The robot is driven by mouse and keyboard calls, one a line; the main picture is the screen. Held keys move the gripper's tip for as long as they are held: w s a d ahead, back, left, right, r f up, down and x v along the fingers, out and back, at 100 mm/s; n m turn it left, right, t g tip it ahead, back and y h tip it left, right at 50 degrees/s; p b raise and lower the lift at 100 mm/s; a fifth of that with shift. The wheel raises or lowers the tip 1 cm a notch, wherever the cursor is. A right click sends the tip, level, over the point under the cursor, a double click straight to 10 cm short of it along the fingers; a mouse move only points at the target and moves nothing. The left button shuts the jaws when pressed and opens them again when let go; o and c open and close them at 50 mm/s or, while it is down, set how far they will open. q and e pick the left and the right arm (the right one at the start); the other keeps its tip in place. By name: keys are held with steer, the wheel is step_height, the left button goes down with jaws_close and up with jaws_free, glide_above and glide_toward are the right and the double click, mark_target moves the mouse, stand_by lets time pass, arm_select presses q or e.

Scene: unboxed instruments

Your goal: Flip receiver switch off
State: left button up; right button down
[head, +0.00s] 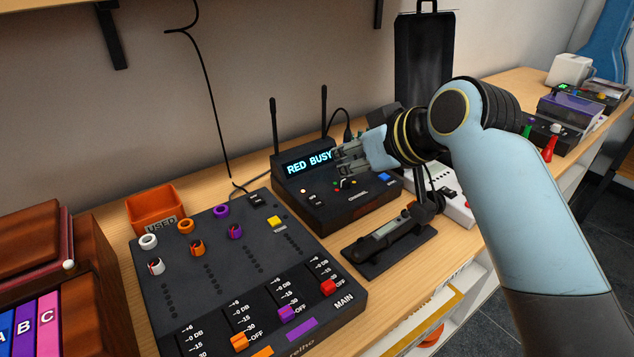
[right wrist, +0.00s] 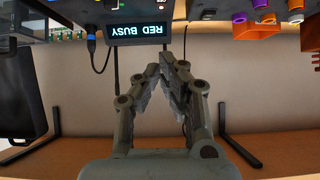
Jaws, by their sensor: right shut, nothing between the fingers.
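The receiver (head: 325,207) is a black box with two antennas and a lit display reading "RED BUSY" (head: 308,163). It stands on the wooden table behind the mixer. Its sloped top has small coloured buttons and a blue button (head: 384,177). I cannot make out which control is the switch, or its position. My right gripper (head: 340,160) is shut and empty, just above the receiver by the display's right end, hiding part of its top. In the right wrist view, upside down, the shut fingertips (right wrist: 172,58) are near the display (right wrist: 139,30). My left gripper is not in view.
A dark mixer (head: 150,290) with knobs and sliders fills the front left. An orange bin marked "USED" (head: 155,208) is behind it. A black device on a base (head: 388,255) lies right of the receiver. A cable hangs down the wall.

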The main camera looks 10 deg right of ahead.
glide_above(317, 199)
steer(key=f, duration=0.6)
steer(key=shift+s+d, duration=0.2)
steer(key=shift+s, duration=0.2)
steer(key=f, duration=0.2)
steer(key=shift+w+a+f+p, duration=0.15)
steer(key=shift+w+f+p, duration=0.15)
steer(key=shift+f+p, duration=0.05)
steer(key=shift+f, duration=0.75)
steer(key=shift+w, duration=0.1)
steer(key=shift+f, duration=0.35)
